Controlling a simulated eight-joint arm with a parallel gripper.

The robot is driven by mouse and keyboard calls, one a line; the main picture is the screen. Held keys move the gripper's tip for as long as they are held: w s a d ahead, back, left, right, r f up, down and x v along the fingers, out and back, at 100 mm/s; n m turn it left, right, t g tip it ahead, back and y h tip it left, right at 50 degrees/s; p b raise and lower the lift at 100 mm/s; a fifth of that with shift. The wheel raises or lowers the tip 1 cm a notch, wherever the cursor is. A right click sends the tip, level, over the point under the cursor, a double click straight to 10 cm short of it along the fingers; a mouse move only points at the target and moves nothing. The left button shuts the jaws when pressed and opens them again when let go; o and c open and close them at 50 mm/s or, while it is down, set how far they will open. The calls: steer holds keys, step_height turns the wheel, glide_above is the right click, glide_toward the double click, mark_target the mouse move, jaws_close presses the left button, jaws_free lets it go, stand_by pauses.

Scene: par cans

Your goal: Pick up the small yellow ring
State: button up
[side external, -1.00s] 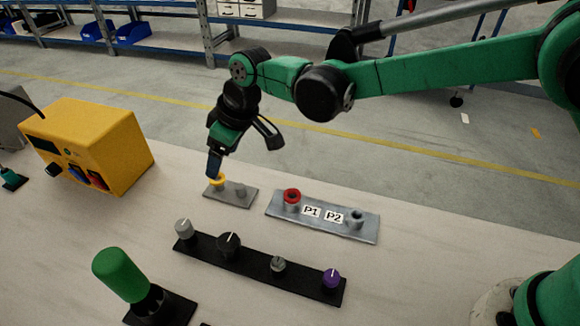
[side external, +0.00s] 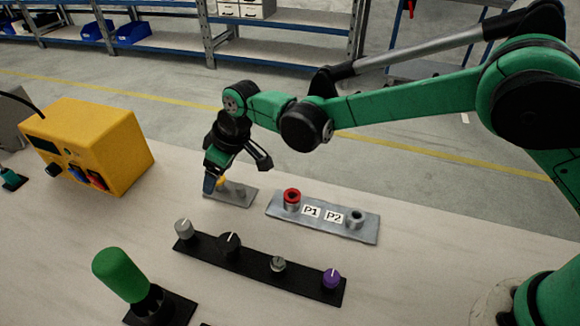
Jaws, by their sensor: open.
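The small yellow ring (side external: 222,182) is at the left end of a small grey plate (side external: 238,199). It is mostly hidden behind a finger of my gripper (side external: 236,178). My gripper points down over the plate with its fingers spread wide. The left finger is right in front of the ring, and I cannot tell whether it touches it. The other finger stands off to the right, above the plate's far side. A grey peg (side external: 241,190) shows on the plate to the right of the ring.
A grey plate marked P1 and P2 (side external: 366,231) holds a red ring (side external: 292,195) to the right. A black strip with several knobs (side external: 255,262) lies in front. A yellow box (side external: 95,145) stands left, and a green handle (side external: 120,275) stands front left.

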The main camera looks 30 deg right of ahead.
steer(key=shift+f, duration=0.2)
stand_by(0.3)
jaws_close()
